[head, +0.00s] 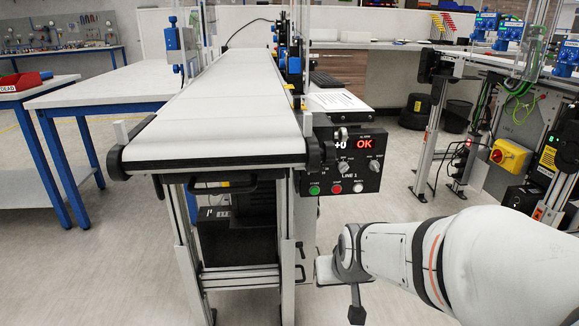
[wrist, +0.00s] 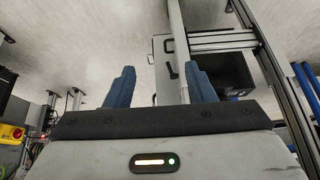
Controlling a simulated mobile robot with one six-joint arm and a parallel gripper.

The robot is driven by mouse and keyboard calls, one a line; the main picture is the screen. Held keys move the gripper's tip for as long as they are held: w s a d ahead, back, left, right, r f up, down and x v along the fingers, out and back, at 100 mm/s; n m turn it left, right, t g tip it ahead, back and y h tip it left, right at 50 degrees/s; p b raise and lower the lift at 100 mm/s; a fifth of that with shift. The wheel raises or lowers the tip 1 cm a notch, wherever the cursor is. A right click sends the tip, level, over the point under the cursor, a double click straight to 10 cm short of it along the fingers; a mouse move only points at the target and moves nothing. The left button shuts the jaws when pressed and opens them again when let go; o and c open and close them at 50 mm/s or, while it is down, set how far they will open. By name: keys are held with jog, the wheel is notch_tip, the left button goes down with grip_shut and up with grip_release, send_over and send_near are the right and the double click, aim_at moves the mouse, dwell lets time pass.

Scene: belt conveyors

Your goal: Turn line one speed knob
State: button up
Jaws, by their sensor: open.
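The line one control box (head: 326,176) is black, marked LINE 1, and hangs at the front right corner of the belt conveyor. Its display shows +0 and a red OK. Two grey knobs sit below it, a left knob (head: 343,168) and a right knob (head: 374,166); their small labels are too blurred to tell which sets speed. Green, red and white buttons line the bottom edge. My gripper (wrist: 160,82) is open and empty in the wrist view, its blue fingers apart. In the head view my arm end is below the box, apart from it. The wrist view does not show the knobs.
The white conveyor belt (head: 212,110) runs away from me, empty. Its metal legs and frame stand near my gripper. A white table (head: 110,88) is at left. Another station with a yellow-and-red switch (head: 508,155) is at right. Open floor lies between them.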

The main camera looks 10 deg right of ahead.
jog(key=w+r+t, duration=0.4)
jog(key=w, duration=0.4)
jog(key=w+r+t, duration=0.3)
jog(key=w+t, duration=0.1)
jog(key=w, duration=0.5)
jog(key=w+r+m+t, duration=0.1)
jog(key=w+r+t, duration=0.3)
jog(key=w, duration=0.5)
jog(key=shift+d+r+h+p, duration=0.2)
jog(key=shift+r+h+p, duration=0.1)
jog(key=shift+h+p, duration=0.1)
